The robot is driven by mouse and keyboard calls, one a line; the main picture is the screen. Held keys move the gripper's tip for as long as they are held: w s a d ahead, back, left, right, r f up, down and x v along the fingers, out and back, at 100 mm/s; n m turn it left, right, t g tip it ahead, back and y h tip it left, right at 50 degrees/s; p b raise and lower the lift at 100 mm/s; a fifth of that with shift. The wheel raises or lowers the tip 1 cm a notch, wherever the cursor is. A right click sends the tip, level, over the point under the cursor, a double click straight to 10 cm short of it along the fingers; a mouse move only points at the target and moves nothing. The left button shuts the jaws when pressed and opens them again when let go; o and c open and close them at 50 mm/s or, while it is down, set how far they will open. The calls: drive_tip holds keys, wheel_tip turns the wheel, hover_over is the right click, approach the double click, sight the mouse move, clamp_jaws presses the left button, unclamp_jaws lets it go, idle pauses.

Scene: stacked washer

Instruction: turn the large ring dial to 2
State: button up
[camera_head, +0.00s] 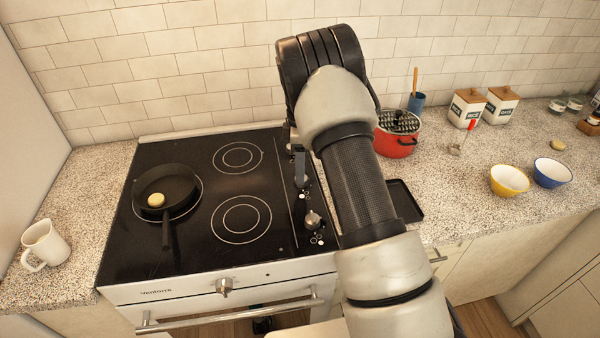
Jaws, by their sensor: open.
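The cooktop (255,170) has a narrow control strip along its right side. A metal knob (312,219) with small marks around it stands at the near end of this strip. Another control shows farther back, partly covered by my gripper and arm. A separate knob (224,287) is on the oven's front panel. I cannot tell which is the large ring dial, and no number is readable. My gripper (300,170) is open, pointing down over the middle of the strip, mostly hidden by my arm. I cannot tell whether it touches a control.
A black pan (167,190) with a small pale round item sits on the left burner. A white mug (44,245) stands on the left counter. A red pot (396,142) and black tray (404,201) are right of the strip. Yellow (509,180) and blue (553,172) bowls stand farther right.

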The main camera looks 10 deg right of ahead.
drive_tip(key=shift+f, duration=1.4)
drive_tip(key=shift+s, duration=0.1)
drive_tip(key=c, duration=1)
